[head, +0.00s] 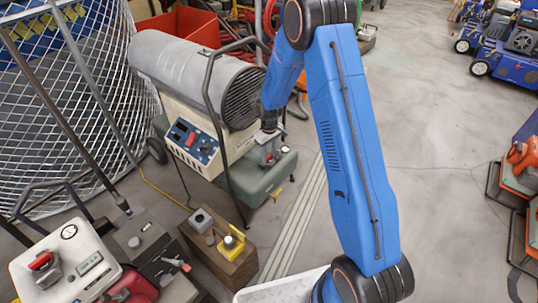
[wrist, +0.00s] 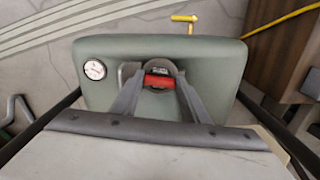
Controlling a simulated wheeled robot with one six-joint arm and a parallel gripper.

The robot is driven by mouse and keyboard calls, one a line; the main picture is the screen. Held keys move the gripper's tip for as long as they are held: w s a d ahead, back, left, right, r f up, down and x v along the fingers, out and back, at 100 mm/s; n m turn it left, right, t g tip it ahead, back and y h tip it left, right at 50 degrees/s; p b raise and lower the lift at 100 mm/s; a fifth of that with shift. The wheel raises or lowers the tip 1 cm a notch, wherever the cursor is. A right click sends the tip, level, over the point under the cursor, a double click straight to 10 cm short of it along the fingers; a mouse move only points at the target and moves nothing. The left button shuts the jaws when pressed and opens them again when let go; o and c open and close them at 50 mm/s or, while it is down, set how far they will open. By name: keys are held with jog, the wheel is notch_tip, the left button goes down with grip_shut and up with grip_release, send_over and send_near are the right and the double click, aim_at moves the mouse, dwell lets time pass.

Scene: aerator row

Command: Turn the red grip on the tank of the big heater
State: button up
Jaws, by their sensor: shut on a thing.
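The big heater has a long grey barrel (head: 190,70) over a cream control box (head: 200,150) and a green tank (head: 262,180). In the wrist view the green tank (wrist: 215,70) lies across the middle, with a round gauge (wrist: 95,69) at its left end. The red grip (wrist: 158,81) sits on a round dark mount on top of the tank. My gripper (wrist: 158,84) is shut on the red grip, one finger at each end of it. In the head view my gripper (head: 270,155) is over the tank, and the red grip is mostly hidden there.
A yellow-handled valve (wrist: 184,18) sticks out past the tank. A wooden block (head: 225,250) with small fittings stands in front of the heater. A cream machine with a red knob (head: 42,262) is at lower left.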

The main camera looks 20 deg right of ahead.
aim_at(269, 156)
jog(key=shift+n, duration=0.6)
jog(key=o, duration=1.1)
jog(key=shift+c, duration=0.2)
notch_tip(269, 156, up, 17)
jog(key=shift+r, duration=0.2)
